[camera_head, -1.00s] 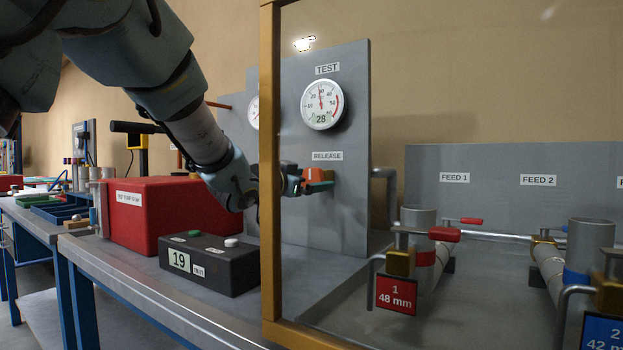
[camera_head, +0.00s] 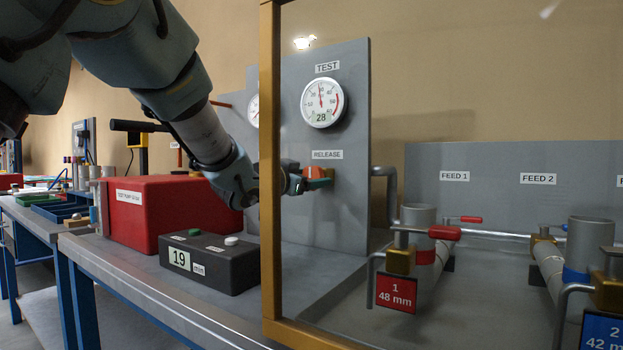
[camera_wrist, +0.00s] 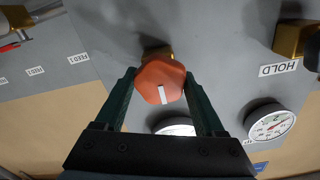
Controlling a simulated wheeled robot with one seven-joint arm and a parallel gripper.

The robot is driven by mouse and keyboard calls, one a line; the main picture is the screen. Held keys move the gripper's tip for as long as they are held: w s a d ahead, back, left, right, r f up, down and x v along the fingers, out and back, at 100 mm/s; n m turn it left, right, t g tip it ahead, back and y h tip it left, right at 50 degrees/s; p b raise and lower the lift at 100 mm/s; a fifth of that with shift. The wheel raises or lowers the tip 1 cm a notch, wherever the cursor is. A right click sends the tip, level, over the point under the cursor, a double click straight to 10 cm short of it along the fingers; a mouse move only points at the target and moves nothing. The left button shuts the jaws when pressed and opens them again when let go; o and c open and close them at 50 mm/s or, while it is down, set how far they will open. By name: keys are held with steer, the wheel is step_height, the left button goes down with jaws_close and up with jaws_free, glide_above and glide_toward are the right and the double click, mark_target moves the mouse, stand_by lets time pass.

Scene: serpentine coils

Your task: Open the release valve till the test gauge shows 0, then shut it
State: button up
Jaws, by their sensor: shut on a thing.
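The release valve's orange knob (camera_head: 315,172) sits on the grey panel (camera_head: 345,215) under the RELEASE label (camera_head: 327,155). My gripper (camera_head: 318,183) is at this knob. In the wrist view the dark green fingers (camera_wrist: 163,88) stand on either side of the orange knob (camera_wrist: 160,72) and are shut on it. The knob's white mark (camera_wrist: 163,93) points toward the bottom of the wrist view. The test gauge (camera_head: 323,103) above has its needle near 30, and its small display reads 28. A brass stem shows behind the knob.
A transparent guard with a yellow post (camera_head: 270,180) stands right beside my forearm. A black box (camera_head: 205,262) showing 19 and a red test pump box (camera_head: 165,213) are at left. A HOLD label (camera_wrist: 278,70) shows in the wrist view.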

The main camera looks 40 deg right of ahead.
steer(key=shift+c, duration=0.9)
steer(key=n+p, duration=0.1)
steer(key=n, duration=0.1)
steer(key=n+p, duration=0.2)
steer(key=shift+w+r+n, duration=0.15)
steer(key=shift+n, duration=0.25)
steer(key=n+p, duration=0.2)
steer(key=n, duration=0.1)
steer(key=shift+n, duration=0.3)
steer(key=shift+n+p, duration=0.9)
steer(key=shift+n, duration=0.8)
steer(key=shift+f, duration=0.2)
